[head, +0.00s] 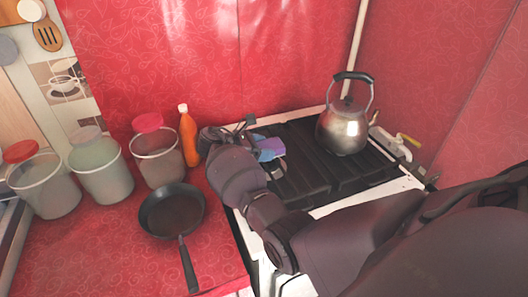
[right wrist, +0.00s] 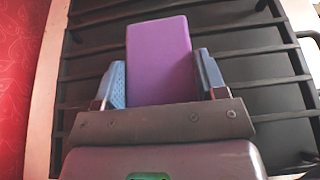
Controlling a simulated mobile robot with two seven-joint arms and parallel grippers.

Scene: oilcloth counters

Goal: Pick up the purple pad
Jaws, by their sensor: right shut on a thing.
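The purple pad (right wrist: 160,58) is a flat rectangular block. In the right wrist view it sits between the two blue fingertips of my right gripper (right wrist: 160,85), which is shut on it. The black stove grate shows behind and below it; I cannot tell how far the pad is above the grate. In the head view the pad (head: 271,149) shows small at the left part of the stove, partly hidden by my right gripper (head: 268,150) and wrist. My left gripper is not in view.
A steel kettle (head: 343,130) stands on the right of the stove grate (head: 318,165). An orange bottle (head: 189,138), several lidded containers and a black frying pan (head: 172,211) stand on the red counter (head: 110,250) at left. A red wall rises behind.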

